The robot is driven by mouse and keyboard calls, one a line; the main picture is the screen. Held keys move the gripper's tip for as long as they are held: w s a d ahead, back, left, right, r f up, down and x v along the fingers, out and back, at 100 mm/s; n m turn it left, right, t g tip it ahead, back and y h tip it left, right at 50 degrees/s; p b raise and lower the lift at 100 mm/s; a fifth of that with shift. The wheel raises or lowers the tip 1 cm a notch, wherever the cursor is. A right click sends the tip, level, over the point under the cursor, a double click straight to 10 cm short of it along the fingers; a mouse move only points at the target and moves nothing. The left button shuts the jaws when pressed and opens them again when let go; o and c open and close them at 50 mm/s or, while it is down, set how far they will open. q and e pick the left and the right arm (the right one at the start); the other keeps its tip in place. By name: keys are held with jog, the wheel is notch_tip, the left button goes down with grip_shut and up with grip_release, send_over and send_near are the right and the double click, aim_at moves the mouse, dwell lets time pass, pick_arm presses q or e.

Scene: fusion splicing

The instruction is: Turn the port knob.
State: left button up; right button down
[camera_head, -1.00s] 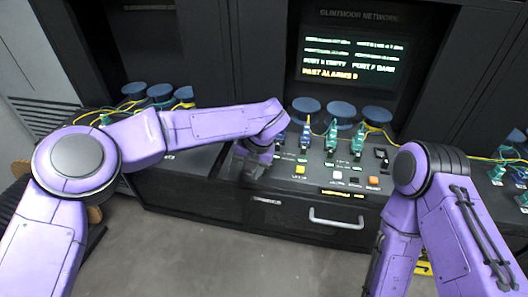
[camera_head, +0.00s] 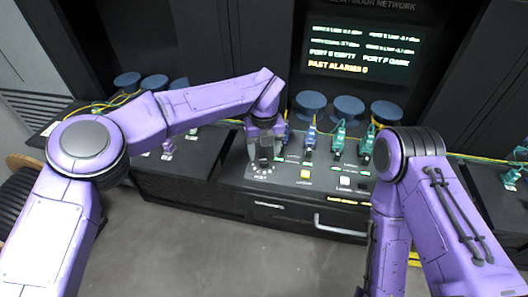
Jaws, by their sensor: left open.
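My left gripper (camera_head: 264,160) points down at the left end of the console's sloped panel (camera_head: 315,180). It is open. Pale dial marks show on the panel just below its fingertips, and the port knob there is mostly hidden by the gripper. I cannot tell whether the fingers touch the knob. My right arm (camera_head: 405,215) comes in at the right, and its gripper is out of the frame.
Blue and green connectors (camera_head: 338,138) with yellow cables stand to the right of the left gripper. A yellow button (camera_head: 305,174) and a white button (camera_head: 344,182) sit on the panel. A lit screen (camera_head: 360,55) hangs behind, and a drawer handle (camera_head: 338,226) is below.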

aim_at(264, 159)
pick_arm(q)
jog(key=f, duration=0.2)
jog(key=shift+w+f, duration=0.2)
jog(key=shift+f, duration=0.1)
jog(key=shift+s+f, duration=0.1)
jog(key=shift+f, duration=0.15)
jog(key=c, duration=1)
jog(key=shift+c, duration=0.2)
jog(key=n+b, duration=0.2)
jog(key=n, duration=0.1)
jog(key=shift+f+b, duration=0.15)
jog(key=shift+b, duration=0.25)
jog(key=shift+r+n+b, duration=0.2)
jog(key=shift+n+b, duration=1)
jog(key=shift+n, duration=0.3)
